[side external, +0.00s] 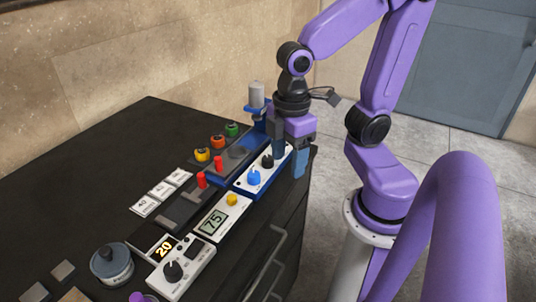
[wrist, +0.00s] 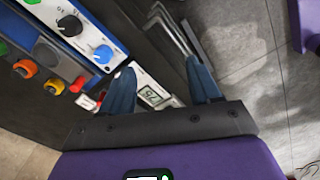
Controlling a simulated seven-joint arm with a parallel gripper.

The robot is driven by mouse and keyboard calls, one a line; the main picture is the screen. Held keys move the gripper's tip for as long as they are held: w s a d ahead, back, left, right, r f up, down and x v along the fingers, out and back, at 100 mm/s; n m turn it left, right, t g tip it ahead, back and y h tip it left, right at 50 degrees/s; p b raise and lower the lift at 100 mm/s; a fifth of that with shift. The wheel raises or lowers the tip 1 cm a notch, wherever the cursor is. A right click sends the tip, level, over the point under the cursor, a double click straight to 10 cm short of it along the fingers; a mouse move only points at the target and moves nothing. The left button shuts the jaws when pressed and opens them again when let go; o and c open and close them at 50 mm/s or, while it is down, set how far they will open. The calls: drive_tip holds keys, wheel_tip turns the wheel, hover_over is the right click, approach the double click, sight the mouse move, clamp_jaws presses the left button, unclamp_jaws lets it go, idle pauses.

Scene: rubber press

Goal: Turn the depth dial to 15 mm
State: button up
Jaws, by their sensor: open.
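A white panel with a blue border (side external: 240,186) carries a blue knob (side external: 254,177) and a black knob (side external: 267,160). In the wrist view the blue knob (wrist: 103,54) and black knob (wrist: 70,25) have printed scales around them, too small to read surely. I cannot tell which knob is the depth dial. A white box nearer the front has another black knob (side external: 173,270) beside a lit display reading 20 (side external: 164,248). My gripper (side external: 289,157) is open and empty, pointing down by the far right end of the panel, apart from the knobs. Its two blue fingers show in the wrist view (wrist: 160,70).
A white unit with a display reading 75 (side external: 212,222) and a yellow button (side external: 232,200) stands between the two dial boxes. Red posts (side external: 218,162) and coloured buttons (side external: 202,154) lie behind. A grey round pot (side external: 112,264) is at front left. A drawer handle (side external: 266,264) projects below the bench edge.

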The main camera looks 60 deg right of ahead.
drive_tip(key=w+d+r, duration=0.3)
drive_tip(key=w+d, duration=0.2)
drive_tip(key=w, duration=0.3)
drive_tip(key=m, duration=0.1)
approach(268, 157)
drive_tip(key=shift+g, duration=0.3)
wheel_tip(268, 157, down, 9)
drive_tip(key=shift+a+r, duration=0.1)
drive_tip(key=shift+r, duration=0.05)
drive_tip(key=c, duration=1)
